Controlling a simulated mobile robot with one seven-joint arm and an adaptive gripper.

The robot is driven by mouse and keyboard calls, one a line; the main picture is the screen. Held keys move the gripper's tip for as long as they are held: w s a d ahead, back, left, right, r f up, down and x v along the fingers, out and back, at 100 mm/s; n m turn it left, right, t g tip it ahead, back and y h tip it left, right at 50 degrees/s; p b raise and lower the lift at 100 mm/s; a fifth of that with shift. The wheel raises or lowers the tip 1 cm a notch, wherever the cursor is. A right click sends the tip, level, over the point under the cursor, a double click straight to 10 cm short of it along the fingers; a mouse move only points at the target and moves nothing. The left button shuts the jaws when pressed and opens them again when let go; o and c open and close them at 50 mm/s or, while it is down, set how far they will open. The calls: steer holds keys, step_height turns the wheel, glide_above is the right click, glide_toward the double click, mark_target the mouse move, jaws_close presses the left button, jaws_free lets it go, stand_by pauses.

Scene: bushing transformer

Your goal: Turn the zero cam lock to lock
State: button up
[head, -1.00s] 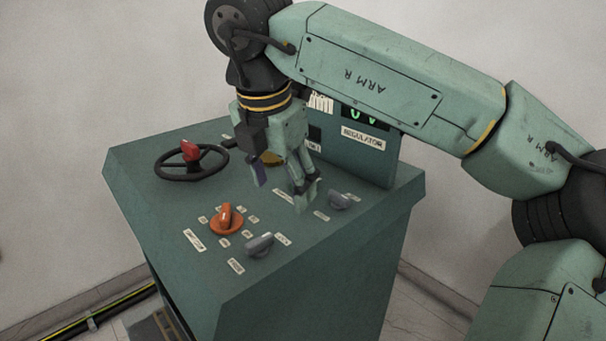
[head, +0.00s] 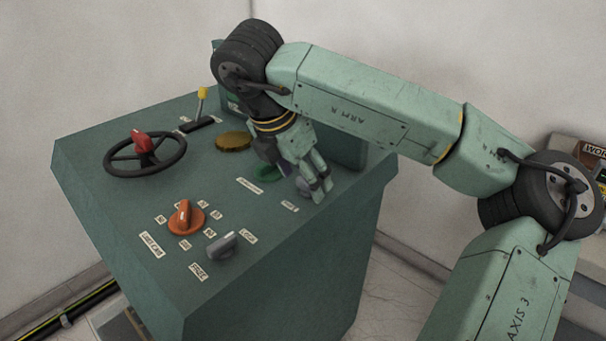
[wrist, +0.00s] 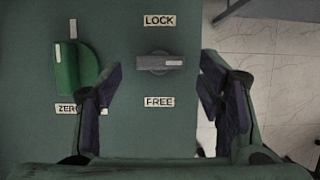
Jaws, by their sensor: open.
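The zero cam lock is a grey knob (wrist: 155,64) on the green panel, with a LOCK label (wrist: 159,20) above it and a FREE label (wrist: 159,101) below it in the wrist view. Its grip bar lies across, with the white mark to the right. My gripper (wrist: 160,88) is open, with one finger on each side of the knob's line and the tips just short of it in the picture. I cannot tell any contact. In the head view my gripper (head: 316,192) hangs over the knob (head: 304,187), which is partly hidden behind the fingers.
A green knob (wrist: 78,68) with a partly hidden ZERO label stands close to the left finger. Another grey knob (head: 222,245), an orange knob (head: 186,218) and a black handwheel (head: 145,154) are on the panel. The console's edge is close on the right.

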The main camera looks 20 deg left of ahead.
steer(key=shift+w+f, duration=0.2)
steer(key=shift+f, duration=0.35)
steer(key=c, duration=1.1)
steer(key=shift+c, duration=0.2)
